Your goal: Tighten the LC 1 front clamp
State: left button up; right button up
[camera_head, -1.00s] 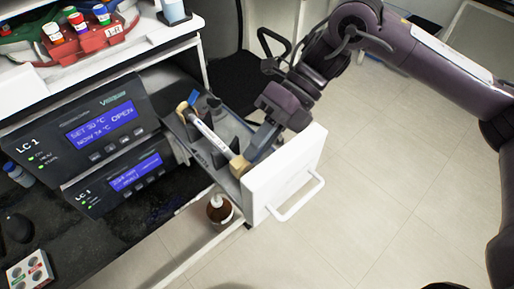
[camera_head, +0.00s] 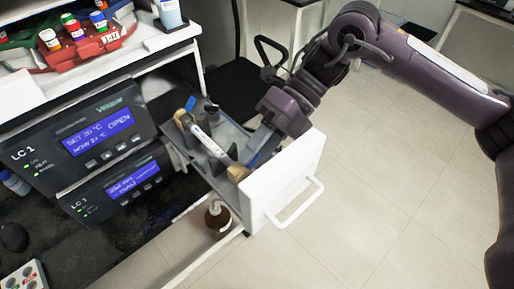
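The LC 1 unit (camera_head: 75,148) stands at the left; its upper display reads SET 30 °C and OPEN. Its drawer (camera_head: 285,180) is pulled out, with a white front and handle. A white column (camera_head: 208,139) lies slanted in the drawer between a tan block at the back (camera_head: 181,116) and a tan front clamp (camera_head: 238,173). My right gripper (camera_head: 250,158) reaches down into the drawer at the front clamp, its fingertips close to it. The tips are too small and hidden to tell whether they grip or touch it. My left gripper is not in view.
A brown bottle (camera_head: 217,217) stands below the drawer. A red rack (camera_head: 82,48) with several capped vials and a clear bottle (camera_head: 169,14) stand on the shelf above. A vial tray (camera_head: 22,276) is at the lower left. The floor at right is clear.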

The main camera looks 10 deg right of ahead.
jog(key=v, duration=0.8)
jog(key=shift+f, duration=0.1)
dwell(0.5)
